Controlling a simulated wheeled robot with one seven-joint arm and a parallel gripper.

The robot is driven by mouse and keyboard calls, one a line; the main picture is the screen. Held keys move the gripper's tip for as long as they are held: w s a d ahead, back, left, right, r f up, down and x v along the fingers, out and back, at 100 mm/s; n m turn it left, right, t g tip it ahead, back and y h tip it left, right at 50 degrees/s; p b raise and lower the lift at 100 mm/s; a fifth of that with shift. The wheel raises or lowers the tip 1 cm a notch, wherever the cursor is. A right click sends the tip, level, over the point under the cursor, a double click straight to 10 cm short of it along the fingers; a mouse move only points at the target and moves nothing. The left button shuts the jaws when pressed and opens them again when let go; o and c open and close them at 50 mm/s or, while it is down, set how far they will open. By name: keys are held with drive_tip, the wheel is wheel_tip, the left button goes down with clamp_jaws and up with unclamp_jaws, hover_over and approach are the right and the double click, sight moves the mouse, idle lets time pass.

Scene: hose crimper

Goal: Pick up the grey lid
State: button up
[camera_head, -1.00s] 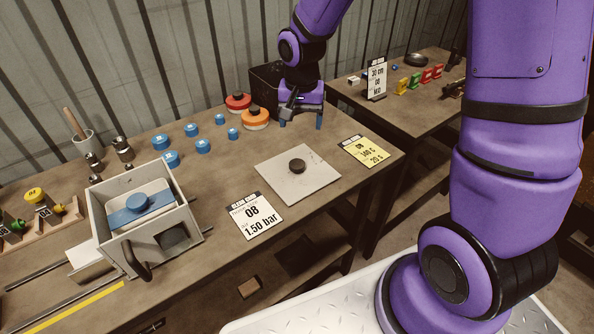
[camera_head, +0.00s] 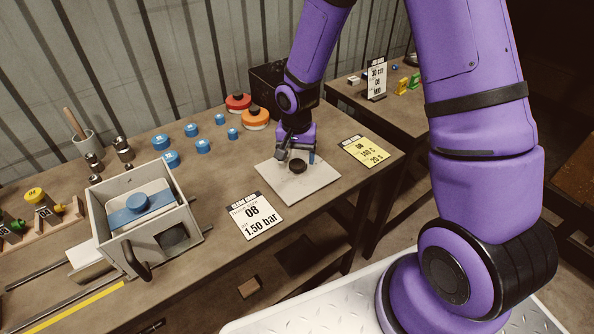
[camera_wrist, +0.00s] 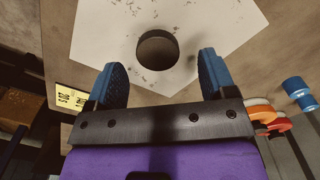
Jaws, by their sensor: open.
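The grey lid (camera_head: 318,182) is a flat, pale, speckled square plate with a dark round knob (camera_head: 297,167) in its middle. It lies on the near part of the workbench. In the wrist view the lid (camera_wrist: 215,25) fills the upper middle, with the knob (camera_wrist: 157,48) between and just ahead of the fingertips. My gripper (camera_head: 298,155) is over the far part of the lid, close to the knob. Its two blue fingers (camera_wrist: 162,72) are apart with nothing between them. I cannot tell the exact height above the knob.
An open grey box (camera_head: 150,218) with a blue-topped piece inside stands left. A white 1.50 bar card (camera_head: 257,215) and a yellow card (camera_head: 363,151) flank the lid. Orange (camera_head: 256,120) and red (camera_head: 238,102) round pieces and several blue caps stand behind. A dark bin (camera_head: 268,82) is at the back.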

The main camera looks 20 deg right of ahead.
sight(297, 163)
drive_tip(key=shift+s+f, duration=0.1)
drive_tip(key=shift+f, duration=1.65)
drive_tip(key=c, duration=1.1)
drive_tip(key=shift+r, duration=0.1)
